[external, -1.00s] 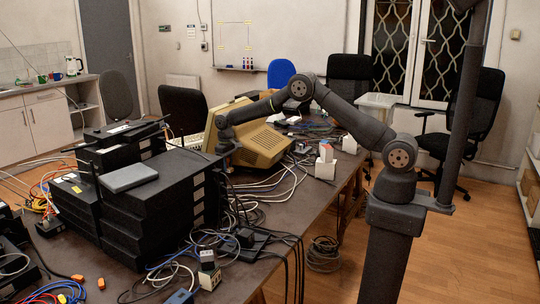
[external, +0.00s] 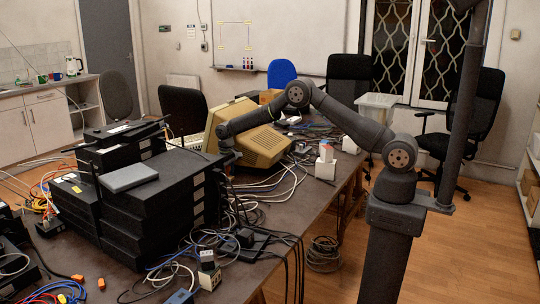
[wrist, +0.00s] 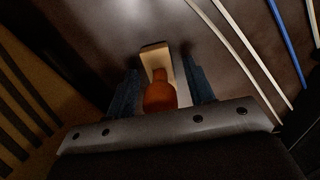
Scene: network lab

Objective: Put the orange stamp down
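The orange stamp (wrist: 159,97) shows in the wrist view, with a rounded orange handle toward the camera and a pale beige block (wrist: 152,52) at its far side. Dark shadows lie by the fingertips on the brown tabletop (wrist: 105,22); whether the stamp touches the table cannot be told. In the external view, my gripper (external: 229,156) is low behind the black equipment stack, and the stamp is not discernible.
The black equipment stack (external: 160,205) with a grey box (external: 128,177) on top stands in front of my gripper. A beige monitor (external: 258,146) stands just behind it. Loose cables (external: 275,183) lie to the right; they also show at upper right in the wrist view.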

